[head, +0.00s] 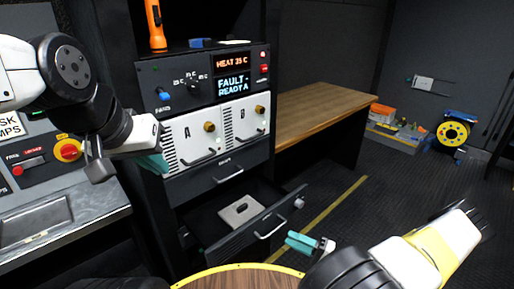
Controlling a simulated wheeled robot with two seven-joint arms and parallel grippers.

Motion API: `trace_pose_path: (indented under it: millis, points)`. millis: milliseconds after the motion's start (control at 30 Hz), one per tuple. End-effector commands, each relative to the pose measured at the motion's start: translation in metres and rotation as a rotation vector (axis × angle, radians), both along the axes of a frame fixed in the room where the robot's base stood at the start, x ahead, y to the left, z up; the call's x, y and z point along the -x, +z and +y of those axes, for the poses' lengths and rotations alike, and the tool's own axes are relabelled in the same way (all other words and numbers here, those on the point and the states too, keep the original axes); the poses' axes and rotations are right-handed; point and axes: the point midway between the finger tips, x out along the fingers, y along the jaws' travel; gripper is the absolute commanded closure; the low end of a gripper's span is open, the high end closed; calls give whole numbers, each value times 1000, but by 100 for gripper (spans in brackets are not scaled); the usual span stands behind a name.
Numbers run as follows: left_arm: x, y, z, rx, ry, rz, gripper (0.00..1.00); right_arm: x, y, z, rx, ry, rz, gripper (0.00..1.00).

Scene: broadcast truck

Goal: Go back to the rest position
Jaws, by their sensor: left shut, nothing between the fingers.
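My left gripper (155,163) reaches in from the left. Its teal fingertips are shut and empty, in front of the left edge of module A (194,140) on the equipment rack; I cannot tell whether they touch it. My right gripper (300,243) is low in the picture, by the front of the open drawer (255,232). Its teal fingers are seen at an angle, and I cannot tell whether they are open or shut. A light grey plate with a dark slot (241,212) lies in the drawer.
The rack display (232,85) reads "HEAT 35 C" and "FAULT - READY A". An orange flashlight (155,25) stands on top. Module B (247,119) is beside A. A control panel (35,160) is at left.

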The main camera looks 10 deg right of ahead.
Motion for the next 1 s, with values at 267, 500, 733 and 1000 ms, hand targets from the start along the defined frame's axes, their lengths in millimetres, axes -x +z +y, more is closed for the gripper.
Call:
trace_pose_path:
  millis: [267, 500, 733, 1000]
  points:
    - [0, 0, 0, 0, 0, 0, 100, 1, 50, 3, 186, 266, 81, 67]
    - [0, 0, 0, 0, 0, 0, 100, 8, 116, 9, 473, 514, 201, 67]
    - [0, 0, 0, 0, 0, 0, 100, 17, 184, 16, 782, 625, 284, 67]
    - [0, 0, 0, 0, 0, 0, 100, 35, 267, 28, 1137, 592, 315, 67]
